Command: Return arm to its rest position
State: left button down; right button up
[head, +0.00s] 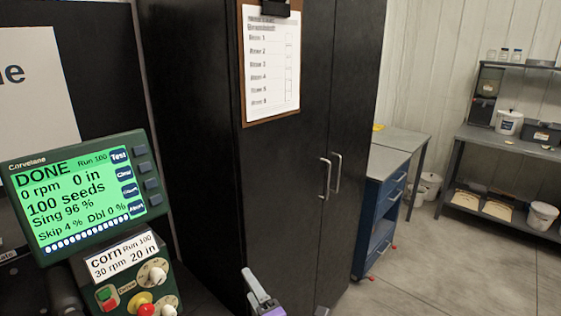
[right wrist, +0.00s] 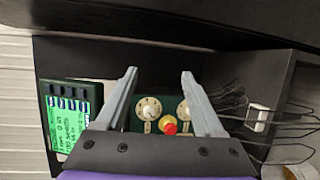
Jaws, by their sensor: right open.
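My right gripper (head: 258,288) is at the bottom centre of the head view, in front of the black cabinet and to the right of the control panel. In the right wrist view its two grey fingers (right wrist: 159,80) are spread apart with nothing between them. Behind them are the control panel (right wrist: 142,124) with white knobs and a red button on yellow. The green-screened monitor (head: 90,195) reads DONE and 100 seeds. The control panel (head: 120,292) with a "corn" label is below it. My left gripper is not in view.
A black cabinet (head: 195,120) with a clipboard (head: 271,65) on it stands close behind. A blue drawer unit (head: 378,220) and a shelf rack (head: 510,145) stand at right. The floor (head: 450,270) there is clear. Thin dark wires (right wrist: 270,125) lie right of the panel.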

jog(key=s+d+f+m+g+h+p, duration=0.1)
jog(key=d+f+m+h, duration=0.15)
jog(key=d+m, duration=0.35)
jog(key=s+d+f+m+h+p, duration=0.1)
jog(key=d+m+h, duration=0.2)
jog(key=d, duration=0.4)
jog(key=s+d+f+m+g+h, duration=0.1)
jog(key=s+d+f+m+h, duration=0.15)
jog(key=d+m, duration=0.35)
jog(key=s+d+f+m+g+p, duration=0.1)
jog(key=s+d+f+m+g, duration=0.2)
jog(key=s, duration=0.4)
jog(key=s+d+f+m+g+p, duration=0.2)
jog(key=s+d+f+m+g, duration=0.1)
jog(key=s+f+m+g, duration=0.1)
jog(key=s+f+m, duration=0.1)
jog(key=s+m, duration=0.1)
jog(key=s, duration=0.1)
jog(key=shift+m, duration=0.3)
jog(key=shift+f, duration=0.1)
